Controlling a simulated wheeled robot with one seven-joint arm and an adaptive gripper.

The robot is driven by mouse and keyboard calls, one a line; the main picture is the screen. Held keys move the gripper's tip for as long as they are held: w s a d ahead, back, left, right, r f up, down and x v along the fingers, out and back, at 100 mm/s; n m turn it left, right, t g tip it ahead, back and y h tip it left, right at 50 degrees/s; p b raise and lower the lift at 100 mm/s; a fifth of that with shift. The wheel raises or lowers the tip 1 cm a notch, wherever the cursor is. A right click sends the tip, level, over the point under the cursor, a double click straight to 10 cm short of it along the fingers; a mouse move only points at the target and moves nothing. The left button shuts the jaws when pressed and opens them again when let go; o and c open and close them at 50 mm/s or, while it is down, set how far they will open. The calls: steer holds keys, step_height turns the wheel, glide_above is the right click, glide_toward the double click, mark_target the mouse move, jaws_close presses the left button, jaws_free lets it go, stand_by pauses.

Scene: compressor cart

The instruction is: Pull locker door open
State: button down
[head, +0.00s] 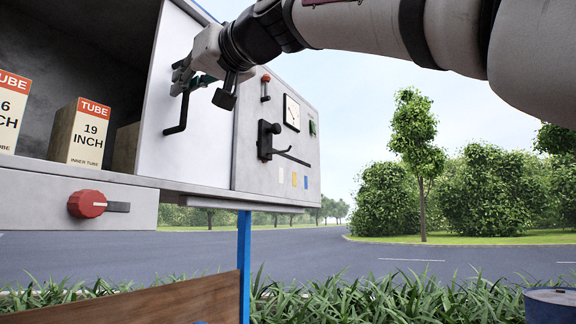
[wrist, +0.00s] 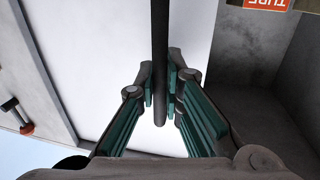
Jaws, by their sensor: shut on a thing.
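The locker door is a plain white panel (head: 205,145) on the cabinet front. The locker interior shows open to its left. A dark bar handle (head: 183,115) stands off the door, its lower end bent toward the panel. My gripper (head: 190,82) reaches in from the upper right and is at the upper part of the handle. In the wrist view the dark handle bar (wrist: 160,50) runs between the teal-padded fingers of my gripper (wrist: 161,85), which are closed on it. The white door (wrist: 100,50) lies behind it. The handle's top is hidden by my gripper in the head view.
Tube boxes, one marked 19 inch (head: 80,135), stand inside the locker. A red knob (head: 87,204) is below. A grey panel (head: 250,155) with a gauge (head: 292,112) and a black lever (head: 268,140) adjoins the door at right. Open air lies right of the cabinet.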

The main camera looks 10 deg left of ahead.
steer(key=p, duration=0.2)
glide_toward(225, 115)
steer(key=x, duration=0.5)
steer(key=shift+w+a, duration=0.15)
steer(key=shift+a, duration=0.05)
steer(key=c, duration=1.7)
jaws_free()
steer(key=v, duration=1.2)
